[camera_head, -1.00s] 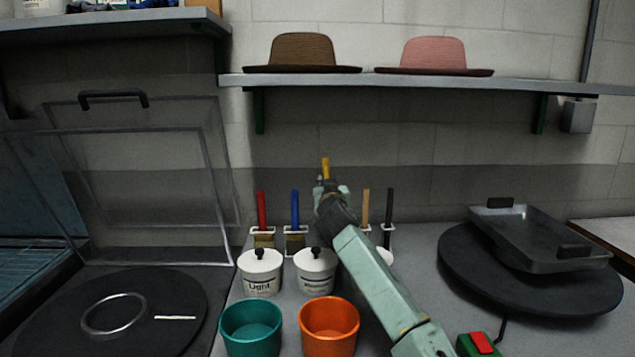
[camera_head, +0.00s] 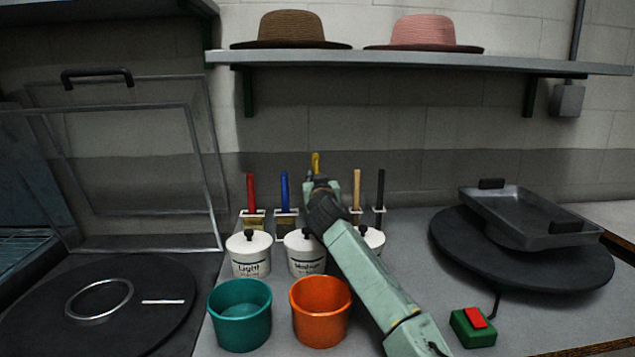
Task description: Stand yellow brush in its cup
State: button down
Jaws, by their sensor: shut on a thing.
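The yellow brush (camera_head: 316,163) shows only as a short length of yellow handle rising above my gripper (camera_head: 317,180). My gripper is shut on it, and the arm hides the brush's lower part and whatever holder or cup lies behind. I cannot tell how high its lower end is. The gripper is in the row of brushes, between the blue-handled brush (camera_head: 284,190) on its left and the tan-handled brush (camera_head: 357,188) on its right.
A red-handled brush (camera_head: 251,192) and a black-handled brush (camera_head: 380,188) stand in holders at the row's ends. White lidded pots (camera_head: 249,259), a teal cup (camera_head: 240,318) and an orange cup (camera_head: 320,318) stand in front. A shelf (camera_head: 420,59) with hats is above.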

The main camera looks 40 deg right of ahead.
jog(key=c, duration=1.4)
grip_release()
jog(key=v, duration=1.2)
